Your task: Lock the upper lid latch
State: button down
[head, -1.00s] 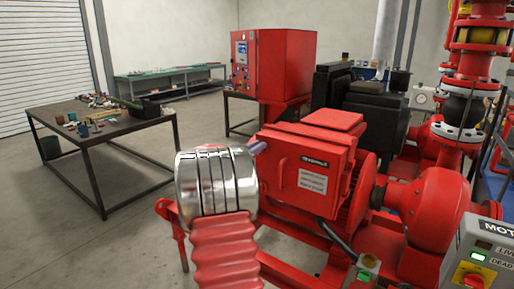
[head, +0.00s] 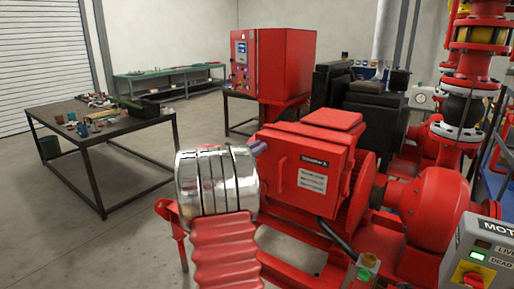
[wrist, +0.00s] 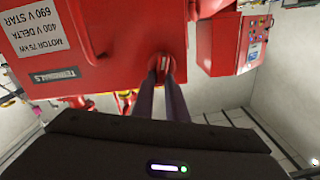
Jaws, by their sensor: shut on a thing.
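The red terminal box (head: 318,160) has a lid facing me with a handle and labels. It also shows upside down in the wrist view (wrist: 110,45). My gripper (wrist: 164,72) is at the box's edge, its two dark fingers close together. A small pale piece, apparently the upper lid latch (wrist: 165,62), shows between the fingertips, and the jaws are shut on it. In the head view only a short grey-purple bit of my gripper (head: 259,147) shows at the box's upper left corner; my silver wrist hides the rest. I cannot tell the latch's exact angle.
A red control cabinet (head: 272,65) stands behind. A table with loose items (head: 105,125) is at left. A grey isolator box (head: 478,255) is at lower right, with red pump and pipework nearby. The floor between the table and the skid is clear.

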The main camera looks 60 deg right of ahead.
jog(key=shift+s+a+f+m, duration=0.1)
jog(key=shift+s+f+m, duration=0.25)
jog(key=shift+m, duration=2.1)
jog(key=shift+s+d+f+m, duration=0.1)
jog(key=shift+s+f+m, duration=0.2)
jog(key=shift+m, duration=2.2)
jog(key=shift+s+a+f+m, duration=0.1)
jog(key=shift+s+f+m, duration=0.25)
jog(key=shift+m, duration=2.1)
jog(key=shift+w+f, duration=0.1)
jog(key=shift+f, duration=0.05)
jog(key=c, duration=1.8)
grip_release()
jog(key=shift+o, duration=0.2)
jog(key=shift+r, duration=0.2)
